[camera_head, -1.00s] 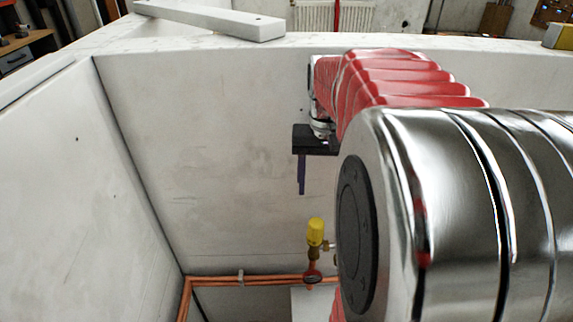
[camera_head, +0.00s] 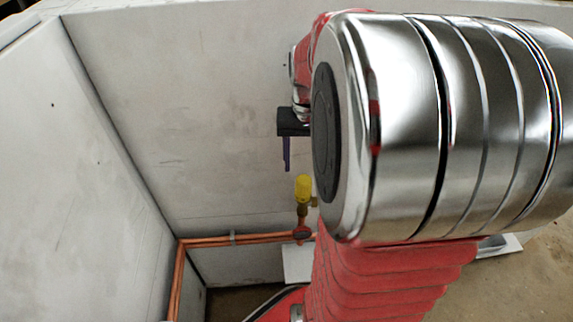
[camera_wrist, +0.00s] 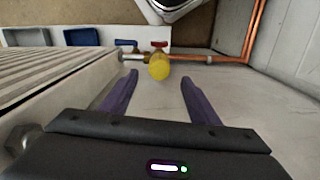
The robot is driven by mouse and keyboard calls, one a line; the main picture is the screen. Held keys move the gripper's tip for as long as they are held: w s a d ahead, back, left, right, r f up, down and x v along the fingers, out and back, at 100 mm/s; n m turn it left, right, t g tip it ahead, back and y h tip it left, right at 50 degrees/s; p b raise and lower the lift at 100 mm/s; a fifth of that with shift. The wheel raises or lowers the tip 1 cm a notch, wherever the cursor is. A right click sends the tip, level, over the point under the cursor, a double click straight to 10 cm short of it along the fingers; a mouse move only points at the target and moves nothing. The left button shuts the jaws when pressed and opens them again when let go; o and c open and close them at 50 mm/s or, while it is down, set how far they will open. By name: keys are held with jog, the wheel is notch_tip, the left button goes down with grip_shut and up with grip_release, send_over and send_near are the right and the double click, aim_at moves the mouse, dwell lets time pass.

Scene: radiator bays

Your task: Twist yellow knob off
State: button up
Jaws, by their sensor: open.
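The yellow knob (camera_head: 303,188) sits upright on a brass valve (camera_head: 303,210) above the copper pipes, near the back wall. In the wrist view the yellow knob (camera_wrist: 159,66) shows beyond and between the tips of my two purple fingers. My gripper (camera_wrist: 158,80) is open and empty. In the head view my gripper (camera_head: 286,165) hangs above and slightly left of the knob, with a visible gap between them. My arm hides part of the valve's right side and much of the gripper in the head view.
Copper pipes (camera_head: 215,240) run along the foot of the wall. A red handle (camera_wrist: 159,44) and a blue handle (camera_wrist: 126,42) sit close to the knob. A ribbed radiator (camera_wrist: 60,80) stands at left in the wrist view.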

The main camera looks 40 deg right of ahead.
aim_at(303, 178)
jog(key=shift+f, duration=3.6)
jog(key=shift+c, duration=0.2)
jog(key=c, duration=1.2)
jog(key=shift+o, duration=0.2)
jog(key=shift+f, duration=0.2)
jog(key=n, duration=0.5)
jog(key=shift+a+n, duration=0.1)
jog(key=shift+n, duration=0.2)
jog(key=shift+r, duration=0.8)
jog(key=shift+r, duration=2.35)
